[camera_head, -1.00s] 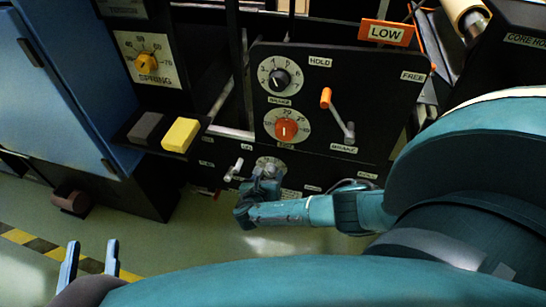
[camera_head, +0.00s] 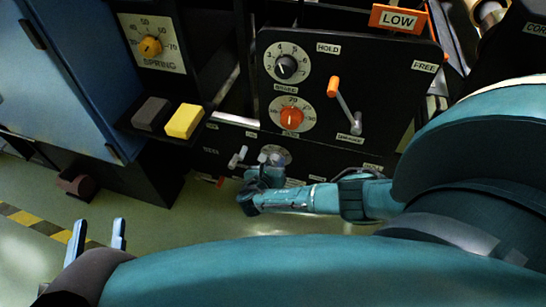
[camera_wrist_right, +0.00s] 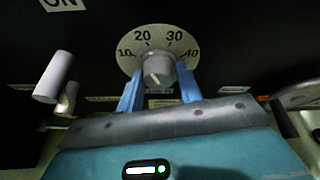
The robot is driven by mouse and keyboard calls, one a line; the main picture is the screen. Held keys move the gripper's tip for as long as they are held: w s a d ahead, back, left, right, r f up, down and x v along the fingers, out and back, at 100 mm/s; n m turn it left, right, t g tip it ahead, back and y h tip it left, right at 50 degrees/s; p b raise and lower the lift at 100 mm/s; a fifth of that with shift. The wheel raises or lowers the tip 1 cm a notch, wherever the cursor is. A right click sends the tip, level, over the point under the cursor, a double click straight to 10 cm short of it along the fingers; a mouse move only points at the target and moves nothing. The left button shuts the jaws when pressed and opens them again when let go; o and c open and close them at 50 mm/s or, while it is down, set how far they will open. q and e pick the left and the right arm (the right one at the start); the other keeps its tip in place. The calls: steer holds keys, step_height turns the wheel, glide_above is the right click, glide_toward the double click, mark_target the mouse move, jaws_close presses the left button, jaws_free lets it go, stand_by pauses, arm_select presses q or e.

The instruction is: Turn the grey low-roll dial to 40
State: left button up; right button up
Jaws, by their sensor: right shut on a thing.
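The grey low-roll dial (camera_wrist_right: 158,66) is a round knob on a pale plate (camera_wrist_right: 128,40) marked 10, 20, 30 and 40 in the right wrist view. My right gripper (camera_wrist_right: 160,74) is shut on the knob, one blue finger on each side. I cannot clearly read which number its pointer faces. In the head view my right gripper (camera_head: 268,163) is at the low dial plate (camera_head: 280,153) and hides most of the knob. My left gripper (camera_head: 97,236) is open and empty at the lower left, away from the panel.
A white toggle lever (camera_wrist_right: 54,78) stands close left of the dial. Above are an orange-red dial (camera_head: 292,118), a black dial (camera_head: 285,67) and an orange-tipped lever (camera_head: 345,105). Yellow (camera_head: 184,121) and grey (camera_head: 151,113) blocks jut out at left.

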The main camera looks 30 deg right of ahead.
steer(key=shift+c, duration=0.7)
arm_select(q)
step_height(320, 180, up, 8)
steer(key=m+t+h+b, duration=0.1)
steer(key=m+h+b, duration=0.6)
steer(key=b, duration=0.3)
steer(key=shift+w+f+t+h, duration=0.2)
steer(key=shift+t+h, duration=0.1)
steer(key=shift+h, duration=0.6)
arm_select(e)
steer(key=shift+d+f+m+t+y, duration=0.1)
steer(key=shift+m+t+y, duration=0.35)
steer(key=shift+m+t, duration=1.3)
steer(key=shift+m+t+y, duration=0.4)
steer(key=shift+m+t, duration=0.25)
steer(key=shift+m, duration=2.15)
steer(key=shift+d+f+m+t+y, duration=0.1)
steer(key=shift+m+t+y, duration=0.35)
steer(key=shift+m+t, duration=1.3)
steer(key=shift+r+m+g, duration=0.1)
steer(key=shift+m+g, duration=0.4)
steer(key=shift+g, duration=0.05)
